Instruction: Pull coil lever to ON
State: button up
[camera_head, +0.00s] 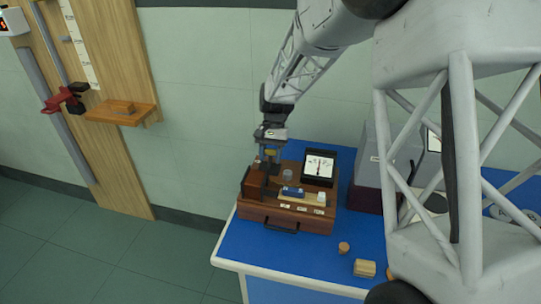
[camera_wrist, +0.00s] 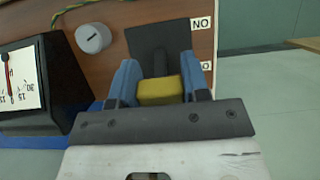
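The coil lever has a yellow handle (camera_wrist: 160,91) on a dark stem, standing from a black plate (camera_wrist: 158,38) on a wooden box. The lever's yellow end also shows small in the head view (camera_head: 270,152). My gripper (camera_wrist: 160,75) has its two blue fingers on either side of the yellow handle, with no clear gap on either side, so it looks shut on it. In the head view my gripper (camera_head: 271,160) points down at the box's back left. An ON label (camera_wrist: 201,23), upside down in the wrist view, sits beside the plate; a second label is partly hidden.
The wooden box (camera_head: 280,222) stands on a blue bench (camera_head: 300,254). A dial meter (camera_head: 319,166) and a grey knob (camera_wrist: 93,38) are beside the lever. A wooden block (camera_head: 364,268) and small cork (camera_head: 343,248) lie in front. Wall rails are at left.

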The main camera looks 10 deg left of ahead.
jog(key=shift+c, duration=1.1)
jog(key=shift+s+t, duration=0.15)
jog(key=shift+t, duration=0.15)
jog(key=shift+s+r+t, duration=0.1)
jog(key=shift+s+t, duration=0.2)
jog(key=shift+t, duration=0.45)
jog(key=shift+s+r+t, duration=0.1)
jog(key=shift+s+t, duration=0.2)
jog(key=shift+t, duration=0.45)
jog(key=shift+s+f+t, duration=0.1)
jog(key=shift+s+t, duration=0.3)
jog(key=shift+t, duration=0.65)
jog(key=shift+s+f+t, duration=0.1)
jog(key=shift+s+t, duration=0.3)
jog(key=shift+t, duration=0.65)
jog(key=o, duration=0.9)
jog(key=shift+s+v, duration=0.2)
jog(key=shift+v, duration=3.7)
